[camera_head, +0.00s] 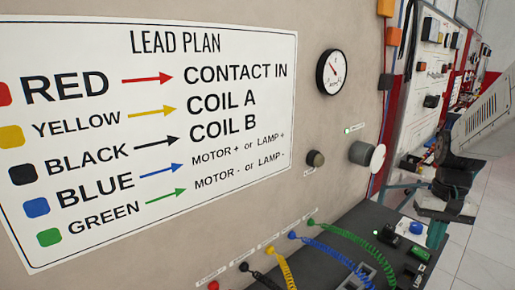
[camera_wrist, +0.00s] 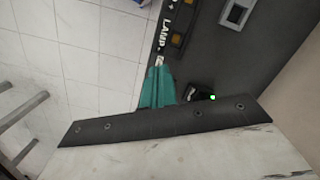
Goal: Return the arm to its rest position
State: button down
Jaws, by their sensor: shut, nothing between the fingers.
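My gripper (camera_wrist: 160,62) shows in the wrist view as two teal fingers pressed together, with nothing between them. Its dark mounting bar and pale body fill the lower part of that view. In the head view my gripper (camera_head: 435,240) hangs pointing down at the right end of the dark bench panel (camera_head: 345,232), with my dark arm above it. In the wrist view the fingertips appear beside the LAMP label at the edge of the panel. I cannot tell their height above it.
Coiled yellow (camera_head: 286,268), blue (camera_head: 335,257) and green (camera_head: 345,234) leads run over the panel. Tiled floor (camera_head: 485,235) lies open at right.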

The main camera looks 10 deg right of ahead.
jog(key=s+a+r+n, duration=0.2)
jog(key=s+a, duration=0.2)
jog(key=a, duration=0.3)
jog(key=s+a+r+n+t, duration=0.1)
jog(key=s+a+r+n, duration=0.1)
jog(key=a, duration=0.5)
jog(key=s+a+r+n+t, duration=0.1)
jog(key=s+a+r+n, duration=0.1)
jog(key=s+a+r, duration=0.2)
jog(key=s+a, duration=0.1)
jog(key=a, duration=0.2)
jog(key=shift+s+a+h, duration=0.15)
jog(key=shift+s+h, duration=0.15)
jog(key=shift+s, duration=0.05)
